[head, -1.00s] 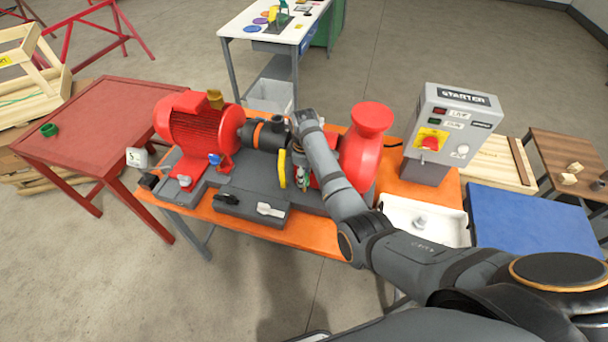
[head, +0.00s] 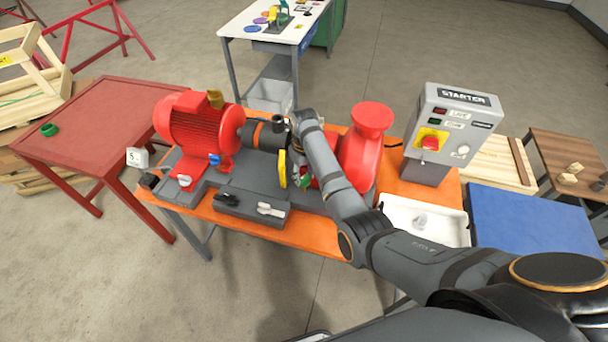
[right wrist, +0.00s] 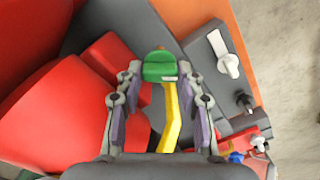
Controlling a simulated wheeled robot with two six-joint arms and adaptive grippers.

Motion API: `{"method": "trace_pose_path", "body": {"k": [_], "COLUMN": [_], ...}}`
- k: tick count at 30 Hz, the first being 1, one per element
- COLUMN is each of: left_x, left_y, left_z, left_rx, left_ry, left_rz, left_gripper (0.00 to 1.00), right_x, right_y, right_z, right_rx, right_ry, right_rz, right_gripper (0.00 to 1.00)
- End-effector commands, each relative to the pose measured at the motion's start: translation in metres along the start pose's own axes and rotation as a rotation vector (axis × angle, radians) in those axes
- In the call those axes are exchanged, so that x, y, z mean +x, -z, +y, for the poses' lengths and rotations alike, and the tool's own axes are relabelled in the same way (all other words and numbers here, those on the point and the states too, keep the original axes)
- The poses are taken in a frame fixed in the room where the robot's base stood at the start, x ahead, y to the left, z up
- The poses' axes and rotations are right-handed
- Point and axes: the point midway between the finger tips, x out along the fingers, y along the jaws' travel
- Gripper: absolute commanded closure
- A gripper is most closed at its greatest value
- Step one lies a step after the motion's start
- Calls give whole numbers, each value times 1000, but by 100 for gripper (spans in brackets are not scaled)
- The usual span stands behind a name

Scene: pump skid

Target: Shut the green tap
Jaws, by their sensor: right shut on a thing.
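The green tap (right wrist: 160,67) sits by the pump, and in the right wrist view its green handle lies between my fingertips. In the head view a bit of the green tap (head: 305,181) shows below my right arm. My right gripper (right wrist: 160,76) is shut on the green tap, one finger on each side. It is mostly hidden behind its own arm in the head view. A yellow part (right wrist: 171,118) runs between the fingers, nearer the wrist; in the head view a yellow part (head: 282,168) stands just left of the tap. My left gripper is not in view.
A red motor (head: 200,130) stands left and a red pump body (head: 360,155) right of the tap. A grey box (head: 251,205) with a black and a white lever lies in front. The starter box (head: 445,125) and a white tray (head: 455,225) are at right.

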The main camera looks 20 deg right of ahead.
Motion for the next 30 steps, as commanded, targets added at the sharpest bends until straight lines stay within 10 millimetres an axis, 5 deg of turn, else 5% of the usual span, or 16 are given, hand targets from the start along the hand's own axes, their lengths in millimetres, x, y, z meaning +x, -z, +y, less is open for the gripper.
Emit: {"method": "trace_pose_path", "body": {"k": [30], "left_x": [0], "left_y": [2], "left_z": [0], "left_rx": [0], "left_ry": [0], "left_rz": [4], "left_gripper": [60], "right_x": [-1], "right_y": [0], "right_z": [0], "right_rx": [835], "right_ry": [-1], "right_rz": [1], "right_gripper": [94]}}
